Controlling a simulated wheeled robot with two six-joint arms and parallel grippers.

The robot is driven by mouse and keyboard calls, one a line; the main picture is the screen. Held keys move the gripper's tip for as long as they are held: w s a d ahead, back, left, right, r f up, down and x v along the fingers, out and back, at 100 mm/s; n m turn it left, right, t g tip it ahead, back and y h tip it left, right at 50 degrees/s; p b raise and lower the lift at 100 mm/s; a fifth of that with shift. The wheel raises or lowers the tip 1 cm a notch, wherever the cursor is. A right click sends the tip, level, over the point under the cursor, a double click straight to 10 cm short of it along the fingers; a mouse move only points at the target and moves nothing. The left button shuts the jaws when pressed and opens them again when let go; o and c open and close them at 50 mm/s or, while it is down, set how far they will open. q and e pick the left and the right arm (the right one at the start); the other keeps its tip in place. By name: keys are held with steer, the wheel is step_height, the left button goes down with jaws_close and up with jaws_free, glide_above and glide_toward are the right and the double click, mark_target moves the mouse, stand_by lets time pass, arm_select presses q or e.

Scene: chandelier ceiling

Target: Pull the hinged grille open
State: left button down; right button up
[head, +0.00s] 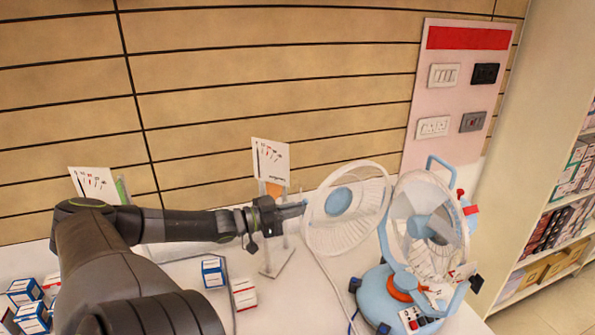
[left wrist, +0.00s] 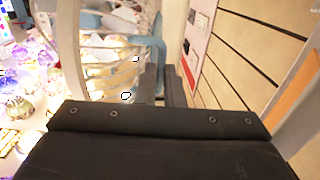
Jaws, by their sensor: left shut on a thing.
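A blue and white fan stands on the white counter, with its blue ring and cage (head: 437,262) at the right. Its round white wire grille (head: 322,246) with a blue centre disc stands swung out to the left of the cage, with their near edges close together. My left gripper (head: 303,208) is shut on the grille's left rim. In the left wrist view, the fingers (left wrist: 162,85) are close together beside the curved grille wires (left wrist: 100,42); the exact contact is hidden. My right gripper is not in view.
Small blue, red and white boxes (head: 213,270) lie on the counter (head: 190,272). A card stand (head: 271,160) is behind my left gripper. A pink socket panel (head: 455,100) is behind the fan, and stocked shelves (head: 560,225) are at the right.

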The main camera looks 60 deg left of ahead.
arm_select(q)
steer(key=c, duration=1.5)
jaws_free()
steer(key=shift+c, duration=0.2)
steer(key=p+v, duration=0.4)
steer(key=v, duration=1.3)
steer(key=shift+s, duration=0.15)
steer(key=shift+a, duration=0.1)
steer(key=shift+c, duration=0.4)
